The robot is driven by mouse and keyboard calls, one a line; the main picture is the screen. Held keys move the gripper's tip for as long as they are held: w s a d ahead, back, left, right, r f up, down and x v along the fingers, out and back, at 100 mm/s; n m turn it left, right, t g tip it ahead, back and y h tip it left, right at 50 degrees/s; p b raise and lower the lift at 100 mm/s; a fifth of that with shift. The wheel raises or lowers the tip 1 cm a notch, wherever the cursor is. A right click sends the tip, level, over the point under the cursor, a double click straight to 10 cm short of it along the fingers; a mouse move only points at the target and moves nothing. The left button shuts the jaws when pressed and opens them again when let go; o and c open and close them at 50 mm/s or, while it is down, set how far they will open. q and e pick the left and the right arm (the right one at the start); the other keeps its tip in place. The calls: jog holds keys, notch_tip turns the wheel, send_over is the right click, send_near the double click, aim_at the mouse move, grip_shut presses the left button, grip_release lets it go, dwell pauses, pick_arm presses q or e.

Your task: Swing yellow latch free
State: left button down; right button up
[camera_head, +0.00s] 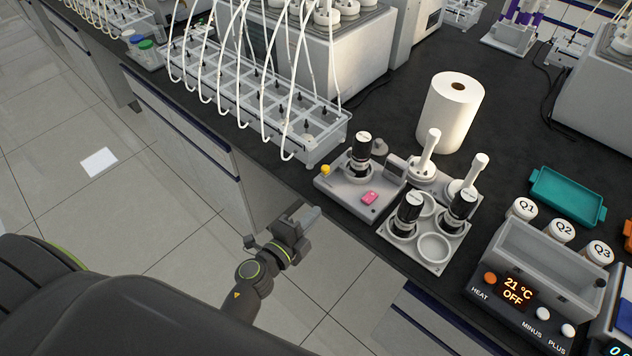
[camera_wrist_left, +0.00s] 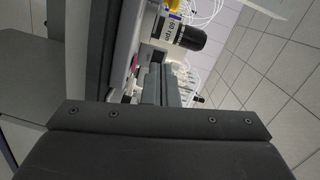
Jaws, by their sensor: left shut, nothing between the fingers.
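A small yellow latch (camera_head: 325,170) shows at the left corner of a grey device (camera_head: 342,192) with a pink button (camera_head: 369,198). A black-capped bottle (camera_head: 360,155) stands in that device. My left gripper (camera_head: 311,216) is shut and empty, just off the bench's front edge, below and in front of the device, apart from the latch. In the left wrist view the shut fingers (camera_wrist_left: 160,84) point towards the black-capped bottle (camera_wrist_left: 184,40), and a bit of yellow (camera_wrist_left: 175,5) shows at the top edge. My right gripper is not in view.
A rack with white tubes (camera_head: 250,105) stands left of the device. A holder with bottles (camera_head: 432,248) is to its right, and a paper roll (camera_head: 450,112) stands behind. A heater (camera_head: 530,290) is at the front right.

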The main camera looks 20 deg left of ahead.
pick_arm(q)
jog(key=shift+r+m, duration=0.4)
jog(key=shift+r, duration=0.3)
jog(key=x, duration=0.9)
jog(key=shift+w+d, duration=0.15)
jog(key=shift+w, duration=0.05)
jog(key=shift+w+a+f+b, duration=0.15)
jog(key=shift+w+a+b, duration=0.05)
jog(key=shift+w+a, duration=0.35)
jog(key=shift+w+a+f+b, duration=0.15)
jog(key=shift+w+a, duration=0.3)
jog(key=shift+a, duration=0.2)
jog(key=shift+w+a, duration=0.2)
jog(key=shift+a, duration=0.35)
jog(key=shift+h, duration=0.3)
